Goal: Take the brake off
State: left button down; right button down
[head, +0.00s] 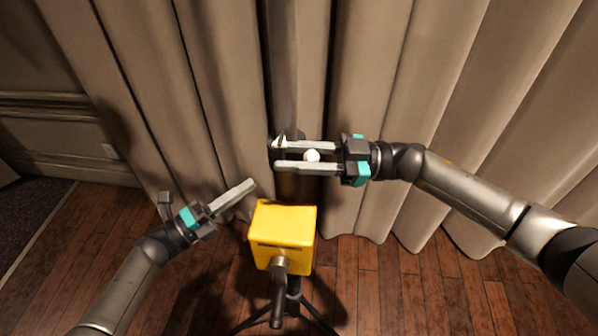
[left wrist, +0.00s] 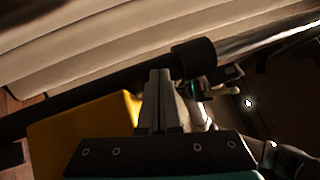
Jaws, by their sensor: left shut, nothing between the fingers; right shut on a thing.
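A yellow box (head: 283,236) with a dark crank handle (head: 279,291) on its front stands below a vertical metal pole (head: 282,90). The yellow box also shows at the lower left in the left wrist view (left wrist: 82,138). My right gripper (head: 275,154) reaches in from the right across the pole. It is shut on a small white round knob (head: 312,156) between its long fingers. My left gripper (head: 253,183) is shut and empty, its tips just above and left of the box. Its fingers show in the left wrist view (left wrist: 161,100). I cannot tell which part is the brake.
A tripod stand (head: 293,306) spreads its legs on the wooden floor (head: 375,290) under the box. Tall beige curtains (head: 370,80) hang behind the pole. A black collar (left wrist: 193,57) sits on the pole near my left fingers. Floor at left and right is clear.

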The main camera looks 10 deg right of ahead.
pick_arm(q)
jog(key=s+r+m+g+h, duration=0.1)
jog(key=s+m+g, duration=0.1)
jog(key=m, duration=0.1)
jog(key=s+r+m+g+h, duration=0.1)
jog(key=s+m+g, duration=0.2)
jog(key=m, duration=0.1)
jog(key=s+d+r+m+g+h, duration=0.1)
jog(key=s+m+g, duration=0.2)
jog(key=shift+d+m, duration=0.1)
jog(key=shift+m, duration=0.3)
pick_arm(e)
jog(key=shift+f, duration=0.2)
pick_arm(q)
jog(key=w+d+r, duration=0.2)
jog(key=d+r, duration=0.3)
jog(key=d, duration=0.4)
jog(key=shift+w+d+r, duration=0.25)
jog(key=shift+w+r, duration=0.05)
jog(key=shift+w, duration=0.1)
jog(key=shift+w+r, duration=0.5)
jog(key=shift+r, duration=0.15)
pick_arm(e)
jog(key=shift+s, duration=0.15)
jog(key=c, duration=0.9)
grip_release()
jog(key=shift+o, duration=1.4)
pick_arm(q)
jog(key=shift+f, duration=0.1)
